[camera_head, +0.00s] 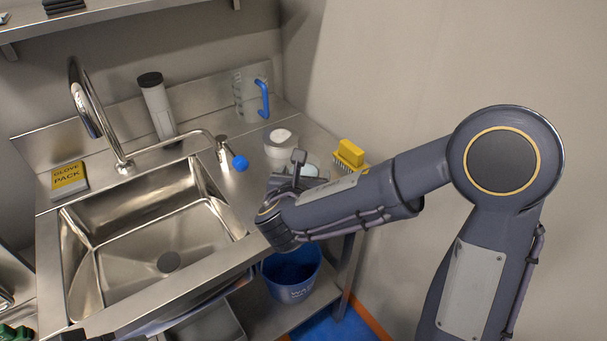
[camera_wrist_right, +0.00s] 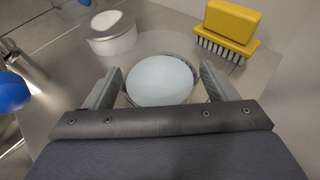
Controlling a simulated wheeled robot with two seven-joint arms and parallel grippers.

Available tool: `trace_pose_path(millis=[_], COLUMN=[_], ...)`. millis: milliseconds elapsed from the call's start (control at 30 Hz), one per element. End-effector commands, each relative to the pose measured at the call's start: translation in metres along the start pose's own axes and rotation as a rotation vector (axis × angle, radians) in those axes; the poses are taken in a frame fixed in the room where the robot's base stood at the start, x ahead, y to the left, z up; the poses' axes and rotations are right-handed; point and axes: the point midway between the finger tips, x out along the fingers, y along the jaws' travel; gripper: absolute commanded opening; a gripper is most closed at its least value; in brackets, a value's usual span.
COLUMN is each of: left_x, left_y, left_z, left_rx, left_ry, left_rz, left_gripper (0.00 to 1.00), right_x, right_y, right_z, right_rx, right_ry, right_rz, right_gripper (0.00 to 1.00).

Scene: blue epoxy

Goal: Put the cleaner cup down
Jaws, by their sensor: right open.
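A round clear cup with a pale blue top or contents (camera_wrist_right: 160,82) stands on the steel counter in the right wrist view. It also shows partly in the head view (camera_head: 309,169), behind my right gripper. My right gripper (camera_head: 298,163) is open, and in the right wrist view its fingers (camera_wrist_right: 161,72) stand on either side of the cup, with small gaps visible. The cup's lower part is hidden.
A white-topped container (camera_head: 280,145) stands just behind the cup. A yellow brush (camera_head: 349,153) lies at the counter's right edge. A clear jug (camera_head: 247,97) with a blue handle stands at the back. The sink (camera_head: 150,245) is left; a blue bucket (camera_head: 292,280) sits below.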

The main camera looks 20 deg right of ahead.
Motion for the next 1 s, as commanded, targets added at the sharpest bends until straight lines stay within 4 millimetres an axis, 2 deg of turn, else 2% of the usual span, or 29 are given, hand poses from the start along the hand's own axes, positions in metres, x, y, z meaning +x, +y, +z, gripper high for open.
trace_pose_path(millis=[267, 700, 833, 1000], left_x=[-0.003, -0.004, -0.004, -0.005], left_y=[0.001, 0.002, 0.002, 0.002], left_z=[-0.002, -0.002, -0.002, -0.002], left_rx=[0.000, 0.000, 0.000, 0.000], left_ry=[0.000, 0.000, 0.000, 0.000], left_rz=[0.000, 0.000, 0.000, 0.000], left_gripper=[0.36, 0.36, 0.36, 0.36], right_x=[-0.007, -0.096, -0.112, -0.121], right_y=[0.001, 0.001, 0.001, 0.000], right_z=[0.004, 0.004, 0.003, 0.003], right_rx=[0.000, -0.001, -0.001, -0.001], right_ry=[-0.002, -0.003, -0.001, 0.000], right_rz=[0.003, 0.005, 0.002, 0.000], right_gripper=[0.79, 0.79, 0.79, 0.79])
